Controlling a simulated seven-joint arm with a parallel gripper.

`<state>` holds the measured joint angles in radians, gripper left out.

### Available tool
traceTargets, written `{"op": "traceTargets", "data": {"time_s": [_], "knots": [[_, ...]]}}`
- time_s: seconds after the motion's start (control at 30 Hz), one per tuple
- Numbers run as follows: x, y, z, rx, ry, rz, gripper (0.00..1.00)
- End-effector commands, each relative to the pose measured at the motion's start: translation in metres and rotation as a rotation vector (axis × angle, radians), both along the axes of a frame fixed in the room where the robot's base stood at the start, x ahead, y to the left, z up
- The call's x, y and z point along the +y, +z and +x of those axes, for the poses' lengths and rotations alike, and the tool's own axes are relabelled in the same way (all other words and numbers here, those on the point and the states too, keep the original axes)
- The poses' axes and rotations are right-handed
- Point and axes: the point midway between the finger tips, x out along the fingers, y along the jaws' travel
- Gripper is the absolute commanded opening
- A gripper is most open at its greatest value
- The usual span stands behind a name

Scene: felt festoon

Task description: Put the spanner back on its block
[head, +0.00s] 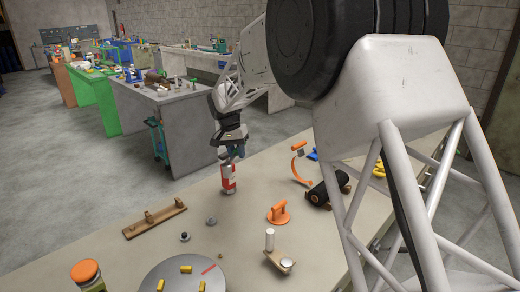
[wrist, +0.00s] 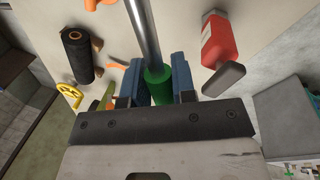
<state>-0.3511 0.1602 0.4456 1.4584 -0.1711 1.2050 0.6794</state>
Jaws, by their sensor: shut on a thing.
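My gripper (head: 232,152) is over the far part of the bench, just above or behind a red and white bottle. In the wrist view its blue fingers (wrist: 159,88) are shut on the green handle of a tool (wrist: 157,74) with a long, straight metal shaft. The tool's far end is out of that view, and I cannot make the tool out in the head view. No open-jawed spanner shows clearly. A long wooden block with small upright blocks (head: 155,222) lies left of the gripper; I cannot tell if it is the spanner's.
The red bottle (head: 228,180) stands close to the gripper; it also shows in the wrist view (wrist: 219,42). A black roll (head: 326,191), an orange handled piece (head: 279,213) and a small wooden stand (head: 280,262) are to the right. A grey disc (head: 160,273) is in front.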

Motion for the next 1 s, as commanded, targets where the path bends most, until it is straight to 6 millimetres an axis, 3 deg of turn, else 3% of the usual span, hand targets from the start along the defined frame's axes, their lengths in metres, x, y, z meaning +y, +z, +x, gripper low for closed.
{"op": "traceTargets", "data": {"time_s": [0.03, 0.37, 0.8, 1.0], "knots": [[0.016, 0.0, -0.006, 0.0, -0.008, 0.0, 0.0], [0.109, -0.015, -0.041, 0.002, -0.127, -0.002, 0.0], [0.238, -0.075, -0.081, 0.005, -0.383, -0.003, 0.0], [0.275, -0.098, -0.092, 0.002, -0.481, -0.001, 0.0]]}}
